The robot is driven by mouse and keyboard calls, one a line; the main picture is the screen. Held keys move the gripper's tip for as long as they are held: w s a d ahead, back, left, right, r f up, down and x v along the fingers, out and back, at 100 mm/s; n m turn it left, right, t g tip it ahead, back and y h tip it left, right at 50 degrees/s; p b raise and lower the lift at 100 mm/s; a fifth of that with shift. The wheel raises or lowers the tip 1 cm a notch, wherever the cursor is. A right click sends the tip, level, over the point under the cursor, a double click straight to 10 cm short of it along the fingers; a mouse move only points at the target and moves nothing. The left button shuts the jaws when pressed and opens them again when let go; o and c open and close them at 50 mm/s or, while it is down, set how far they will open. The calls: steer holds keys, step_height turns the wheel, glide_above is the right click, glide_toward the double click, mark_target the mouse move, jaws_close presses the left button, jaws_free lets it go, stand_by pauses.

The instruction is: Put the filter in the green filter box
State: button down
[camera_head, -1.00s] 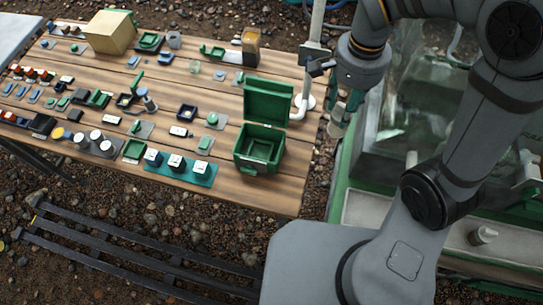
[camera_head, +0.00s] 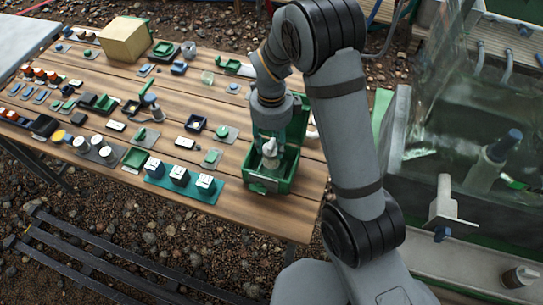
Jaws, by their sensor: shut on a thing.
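The green filter box (camera_head: 268,186) stands at the near right end of the wooden table, its lid (camera_head: 297,122) open and raised at the back. My gripper (camera_head: 269,138) points down over the box's opening. It is shut on a pale, whitish piece, which I take to be the filter (camera_head: 270,150). The filter is upright, and its lower end is at or inside the opening. I cannot tell whether it touches the box floor. My arm and gripper hide part of the lid and the box's back.
A teal strip with several white-topped blocks (camera_head: 181,178) lies left of the box. Many small parts cover the table, with a cardboard box (camera_head: 124,41) at the far left. A clear-walled tank (camera_head: 455,120) stands to the right of my arm.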

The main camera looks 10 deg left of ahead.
mark_target(271, 154)
steer(key=shift+f, duration=2.4)
steer(key=shift+f, duration=0.2)
steer(key=c, duration=1.1)
jaws_free()
steer(key=shift+r, duration=0.1)
steer(key=shift+r, duration=0.5)
step_height(271, 154, up, 11)
steer(key=shift+r, duration=0.2)
